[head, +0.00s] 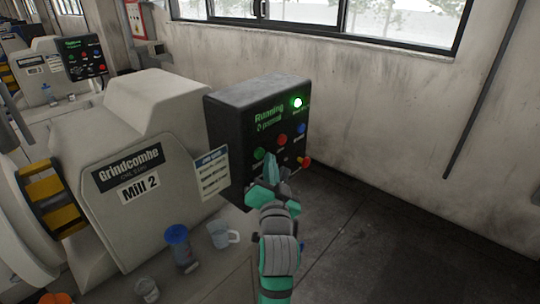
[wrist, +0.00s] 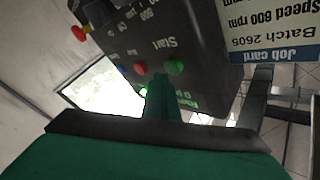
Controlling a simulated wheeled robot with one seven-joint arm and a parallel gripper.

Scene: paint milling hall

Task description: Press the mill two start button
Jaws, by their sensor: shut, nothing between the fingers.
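The Mill 2 control box (head: 228,130) is dark and stands at the right end of the Mill 2 machine (head: 140,185). Its face shows green "Running" text (head: 268,115) and a lit green lamp (head: 297,103). The green start button (head: 259,153) is at the lower left, with a red button (head: 283,140) and a blue button (head: 301,131) to its right. In the wrist view the start button (wrist: 175,67) is labelled "Start". My gripper (head: 269,162) is shut and empty, its tip close to the panel by the start button. I cannot tell whether it touches.
A red knob (head: 304,161) sticks out at the panel's lower right. A job card (head: 213,172) hangs left of the box. Another mill's panel (head: 82,58) is behind left. The floor at right is clear.

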